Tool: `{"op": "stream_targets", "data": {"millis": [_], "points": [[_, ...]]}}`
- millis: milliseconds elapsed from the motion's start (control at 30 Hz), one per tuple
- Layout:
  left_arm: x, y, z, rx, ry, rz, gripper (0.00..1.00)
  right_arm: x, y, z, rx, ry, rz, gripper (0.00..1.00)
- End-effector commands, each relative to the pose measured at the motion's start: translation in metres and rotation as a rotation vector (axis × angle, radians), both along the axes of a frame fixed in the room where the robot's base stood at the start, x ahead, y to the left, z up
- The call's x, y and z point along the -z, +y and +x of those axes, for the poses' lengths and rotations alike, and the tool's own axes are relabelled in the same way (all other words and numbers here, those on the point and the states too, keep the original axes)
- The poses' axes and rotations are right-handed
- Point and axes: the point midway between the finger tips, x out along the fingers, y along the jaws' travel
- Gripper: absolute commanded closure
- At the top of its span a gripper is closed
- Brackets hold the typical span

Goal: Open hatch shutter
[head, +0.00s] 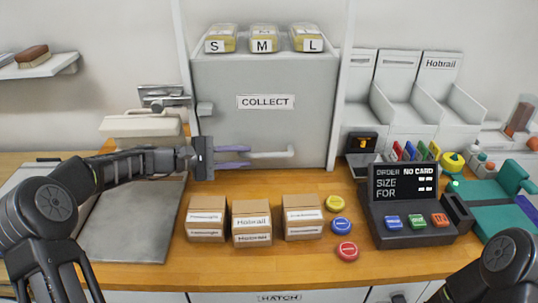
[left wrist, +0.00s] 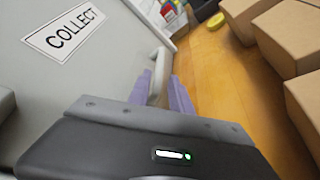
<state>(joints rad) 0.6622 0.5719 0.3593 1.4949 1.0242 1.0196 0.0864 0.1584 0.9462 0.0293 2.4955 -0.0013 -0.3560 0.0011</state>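The hatch shutter (head: 265,120) is a grey panel with a COLLECT sign, standing down on the counter at the back. It also fills the left of the left wrist view (left wrist: 40,90). A pale bar handle (head: 275,154) sticks out low on its front. My left gripper (head: 250,157) is at the handle's left end, its two purple fingers spread apart. In the left wrist view the handle (left wrist: 158,70) shows between and just beyond the fingertips; I cannot tell whether they touch it. My right gripper is out of view; only part of my right arm shows at the lower right.
Several small cardboard boxes (head: 252,223) stand on the wooden counter in front of the shutter. Coloured round buttons (head: 347,251) and an order terminal (head: 410,205) are to their right. A grey mat (head: 130,235) lies at left. Packets marked S, M, L (head: 264,40) sit above the shutter.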

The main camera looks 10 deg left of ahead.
Motion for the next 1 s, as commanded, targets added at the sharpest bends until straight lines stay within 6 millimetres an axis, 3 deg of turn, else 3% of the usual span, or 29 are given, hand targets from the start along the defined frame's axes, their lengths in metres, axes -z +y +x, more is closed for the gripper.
{"op": "stream_targets", "data": {"millis": [167,600,1000], "points": [[0.001,-0.007,0.005,0.002,0.0,-0.001,0.75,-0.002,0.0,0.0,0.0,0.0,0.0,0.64],[0.014,-0.058,0.037,0.003,0.0,-0.001,0.75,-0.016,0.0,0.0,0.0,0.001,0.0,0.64],[0.017,-0.064,0.043,0.0,0.0,0.0,0.76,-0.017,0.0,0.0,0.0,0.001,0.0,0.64]]}}
